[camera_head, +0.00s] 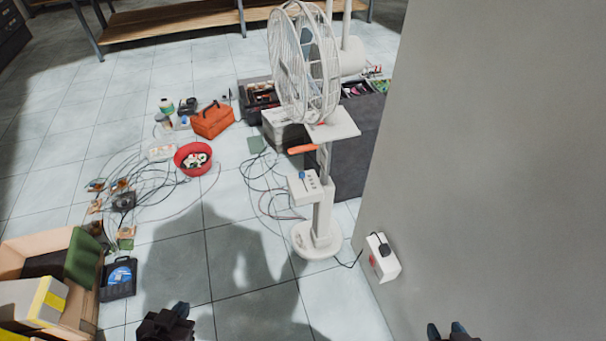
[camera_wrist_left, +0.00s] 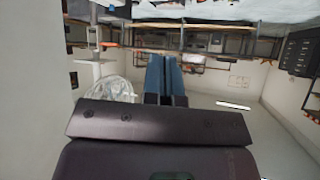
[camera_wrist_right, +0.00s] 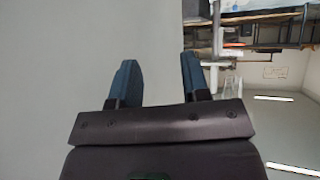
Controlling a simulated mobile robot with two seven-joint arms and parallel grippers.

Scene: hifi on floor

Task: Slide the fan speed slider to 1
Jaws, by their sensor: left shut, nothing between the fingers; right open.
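A white pedestal fan (camera_head: 322,190) stands upright on the tiled floor in the middle of the head view, its caged head turned to the left. A control box (camera_head: 309,187) with a blue knob and small controls sits on its column; the slider's setting is too small to read. My left gripper (camera_head: 180,310) is shut and empty at the bottom of the head view, well in front of the fan; its fingers meet in the left wrist view (camera_wrist_left: 165,75). My right gripper (camera_head: 454,330) is open and empty near the wall; its fingers are apart in the right wrist view (camera_wrist_right: 158,80).
A grey wall (camera_head: 500,170) fills the right side, with a white socket box (camera_head: 382,258) beside the fan's base. A cardboard box (camera_head: 85,290) is at lower left. Floor before the fan is clear.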

